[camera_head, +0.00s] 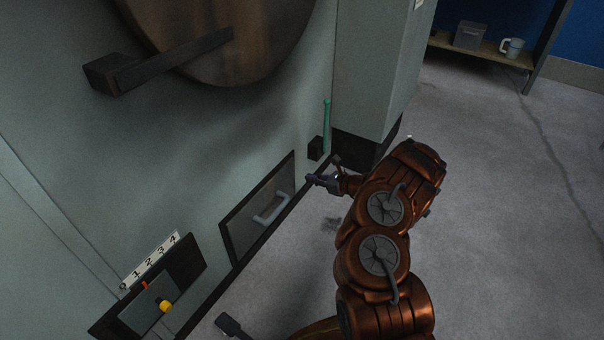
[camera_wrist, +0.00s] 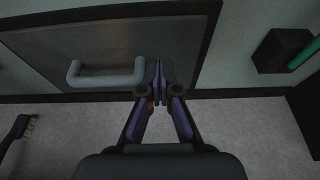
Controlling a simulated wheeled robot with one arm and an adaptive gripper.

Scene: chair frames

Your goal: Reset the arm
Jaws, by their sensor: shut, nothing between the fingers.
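My gripper (camera_head: 322,180) is at the end of my copper-coloured arm, low in front of the pale green wall. In the wrist view my gripper (camera_wrist: 158,80) is shut and empty, its fingertips together. They overlap the right end of the grey drawer handle (camera_wrist: 108,76) in that view; I cannot tell whether they touch it. In the head view the handle (camera_head: 273,208) sits on a dark-framed drawer front (camera_head: 254,226), left of and below my gripper, with a gap between them. The drawer front looks closed.
A green-handled lever (camera_head: 326,124) rises from a dark block beside the grey pillar (camera_head: 378,70). A numbered panel with a yellow knob (camera_head: 165,305) is at lower left. A brush (camera_wrist: 18,130) lies on the floor. A shelf (camera_head: 480,50) holds a mug and a box. Floor at right is clear.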

